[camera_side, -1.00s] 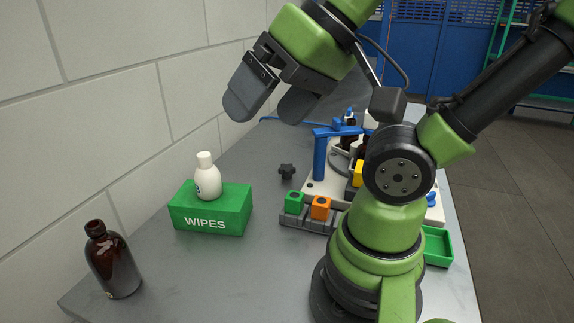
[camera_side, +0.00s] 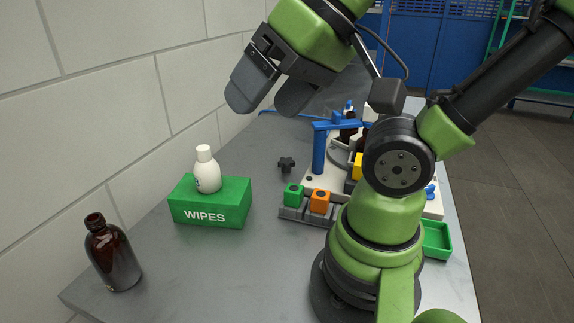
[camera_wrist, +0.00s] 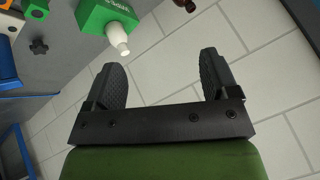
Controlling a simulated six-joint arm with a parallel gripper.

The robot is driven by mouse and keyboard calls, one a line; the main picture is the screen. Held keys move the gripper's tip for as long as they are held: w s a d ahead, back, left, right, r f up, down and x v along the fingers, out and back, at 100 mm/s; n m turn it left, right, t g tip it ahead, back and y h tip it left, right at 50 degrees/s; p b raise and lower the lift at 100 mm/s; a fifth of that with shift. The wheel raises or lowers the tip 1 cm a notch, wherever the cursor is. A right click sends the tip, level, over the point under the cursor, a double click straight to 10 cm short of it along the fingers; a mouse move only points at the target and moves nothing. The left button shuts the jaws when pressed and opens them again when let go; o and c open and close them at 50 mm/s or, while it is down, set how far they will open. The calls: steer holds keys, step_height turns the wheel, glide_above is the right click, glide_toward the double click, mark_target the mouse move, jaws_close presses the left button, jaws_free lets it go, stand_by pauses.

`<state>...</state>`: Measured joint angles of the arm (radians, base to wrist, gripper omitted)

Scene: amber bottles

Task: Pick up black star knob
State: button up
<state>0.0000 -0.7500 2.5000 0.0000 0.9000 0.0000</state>
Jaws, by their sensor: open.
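The black star knob (camera_side: 287,164) lies on the grey table in the side view, left of the blue post and behind the green and orange blocks. It also shows in the wrist view (camera_wrist: 39,47), near the left edge. My gripper (camera_side: 268,108) is in the air above and behind the knob, clear of it. In the wrist view its two dark fingers (camera_wrist: 163,76) are spread apart with nothing between them but the wall behind.
A green wipes box (camera_side: 210,214) with a white bottle (camera_side: 207,171) on it stands left of the knob. An amber bottle (camera_side: 112,256) stands front left. A blue post (camera_side: 319,152) and a holder with green (camera_side: 293,195) and orange (camera_side: 320,201) blocks are close by. The block wall bounds the left.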

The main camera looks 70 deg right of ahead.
steer(key=shift+w, duration=0.1)
steer(key=w+d+m+g+h, duration=0.2)
steer(key=w+d+m, duration=0.6)
steer(key=w+m, duration=0.2)
steer(key=m+g, duration=0.5)
steer(key=m, duration=1.6)
glide_above(288, 161)
steer(key=f, duration=2.1)
steer(key=shift+w+d, duration=0.1)
steer(key=shift+w, duration=0.15)
step_height(288, 161, down, 4)
steer(key=shift+r+m, duration=0.1)
steer(key=shift+m, duration=0.2)
steer(key=shift+s+f, duration=0.2)
steer(key=shift+f, duration=2.9)
steer(key=c, duration=1)
